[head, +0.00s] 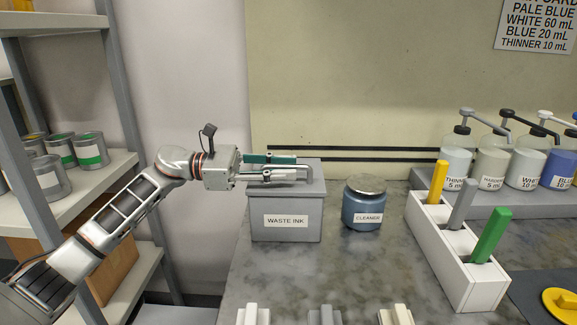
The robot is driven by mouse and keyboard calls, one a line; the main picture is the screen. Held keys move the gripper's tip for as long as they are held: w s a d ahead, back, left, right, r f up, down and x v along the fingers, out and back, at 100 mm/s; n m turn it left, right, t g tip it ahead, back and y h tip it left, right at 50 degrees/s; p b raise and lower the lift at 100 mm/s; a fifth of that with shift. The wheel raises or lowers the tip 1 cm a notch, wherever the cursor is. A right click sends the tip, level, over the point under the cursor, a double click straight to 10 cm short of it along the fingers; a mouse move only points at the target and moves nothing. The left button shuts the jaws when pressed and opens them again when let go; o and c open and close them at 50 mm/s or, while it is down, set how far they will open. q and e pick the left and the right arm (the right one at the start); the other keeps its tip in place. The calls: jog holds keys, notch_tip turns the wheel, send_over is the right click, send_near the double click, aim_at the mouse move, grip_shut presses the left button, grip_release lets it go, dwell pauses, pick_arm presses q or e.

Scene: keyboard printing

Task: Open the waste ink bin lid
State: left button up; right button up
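The waste ink bin (286,225) is a grey box with a "WASTE INK" label, standing on the counter at the middle left. Its grey lid (315,182) lies flat on top, closed. A light metal bar handle (307,168) shows on the lid. My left gripper (296,167) reaches in level from the left over the lid, with its fingers at the handle. One finger has a green part; the fingers are a little apart. I cannot tell whether they grip the handle. My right gripper is not in view.
A blue cleaner jar (362,207) stands just right of the bin. A white holder (475,280) with coloured sticks and several pump bottles (525,167) are farther right. A shelf (95,180) with cans is at left. Light-coloured blocks (325,315) line the front edge.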

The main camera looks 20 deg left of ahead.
pick_arm(q)
jog(key=shift+w+d, duration=0.2)
jog(key=shift+d, duration=0.4)
grip_shut()
